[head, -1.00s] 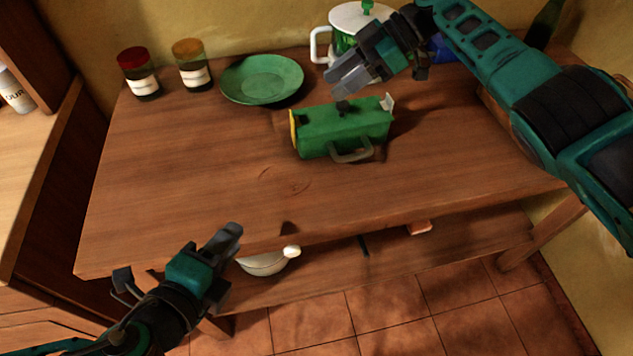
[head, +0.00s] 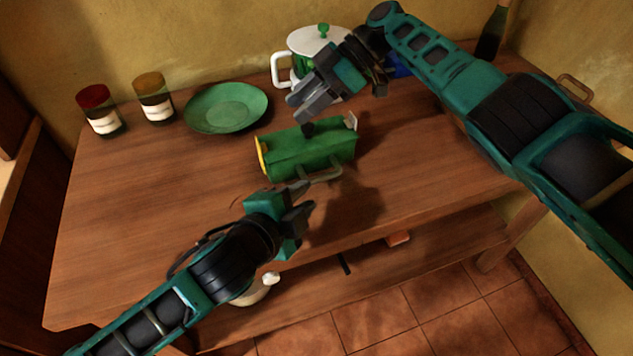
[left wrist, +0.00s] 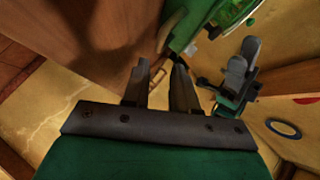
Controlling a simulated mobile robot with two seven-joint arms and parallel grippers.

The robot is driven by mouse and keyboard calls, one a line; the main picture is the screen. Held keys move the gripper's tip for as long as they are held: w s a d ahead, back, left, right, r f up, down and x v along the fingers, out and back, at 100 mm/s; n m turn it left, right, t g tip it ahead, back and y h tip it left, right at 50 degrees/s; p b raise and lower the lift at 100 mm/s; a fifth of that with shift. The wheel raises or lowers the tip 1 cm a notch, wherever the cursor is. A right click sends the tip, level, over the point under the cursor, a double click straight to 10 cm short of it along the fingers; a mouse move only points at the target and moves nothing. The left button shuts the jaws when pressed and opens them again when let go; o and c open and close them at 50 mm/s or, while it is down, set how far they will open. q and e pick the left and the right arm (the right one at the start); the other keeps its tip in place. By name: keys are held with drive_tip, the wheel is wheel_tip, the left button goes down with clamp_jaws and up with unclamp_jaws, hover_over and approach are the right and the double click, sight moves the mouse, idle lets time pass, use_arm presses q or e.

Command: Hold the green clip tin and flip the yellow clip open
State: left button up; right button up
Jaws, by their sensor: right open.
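The green clip tin (head: 310,150) lies on the wooden table, with a grey handle (head: 322,177) on its front side and a dark knob on top. The yellow clip (head: 262,155) is at its left end; a pale clip (head: 351,122) is at its right end. My left gripper (head: 303,199) is open just in front of the tin, close to the handle. In the left wrist view its jaws (left wrist: 160,85) are apart and the tin (left wrist: 187,25) shows beyond them. My right gripper (head: 302,108) is open above the tin's back edge, near the knob.
A green plate (head: 227,108), two labelled jars (head: 101,112) (head: 154,98) and a white-and-green lidded pot (head: 318,42) stand along the back. A dark bottle (head: 492,32) is at the back right. The table's left part is clear. A shelf with a pale bowl (head: 254,293) lies below.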

sight(324, 178)
use_arm(q)
drive_tip(key=x, duration=0.9)
clamp_jaws()
